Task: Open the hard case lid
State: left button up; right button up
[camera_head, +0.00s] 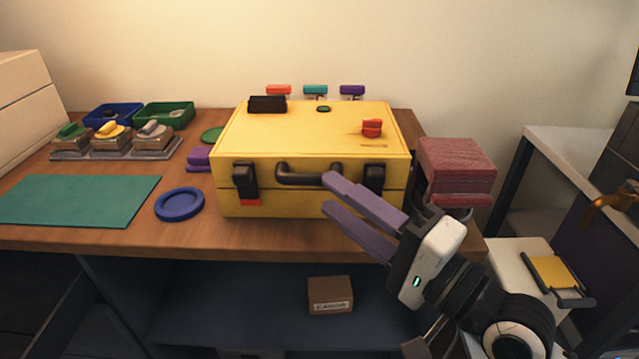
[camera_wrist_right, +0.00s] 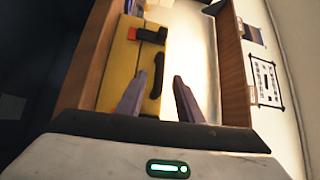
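The hard case (camera_head: 312,145) is a yellow box on the wooden table, and its lid is down. A dark handle (camera_head: 297,174) is on its front, with a dark latch on each side; the left latch (camera_head: 245,178) has a red part below it. The handle also shows in the right wrist view (camera_wrist_right: 157,75). My right gripper (camera_head: 326,193) is open, its two purple fingers apart in front of the case near the handle and the right latch (camera_head: 374,177). Nothing shows between the fingers. I cannot tell whether a finger touches the case. My left gripper is not in view.
A blue ring dish (camera_head: 180,204) and a green mat (camera_head: 78,201) lie left of the case. Blue (camera_head: 113,115) and green (camera_head: 165,115) trays stand behind a grey rack (camera_head: 116,150). A red block (camera_head: 455,167) stands right of the case. A small box (camera_head: 330,294) is on the lower shelf.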

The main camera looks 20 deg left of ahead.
aim_at(315, 184)
jog(key=shift+x, duration=2.2)
jog(key=shift+f, duration=0.1)
jog(key=shift+c, duration=0.4)
grip_shut()
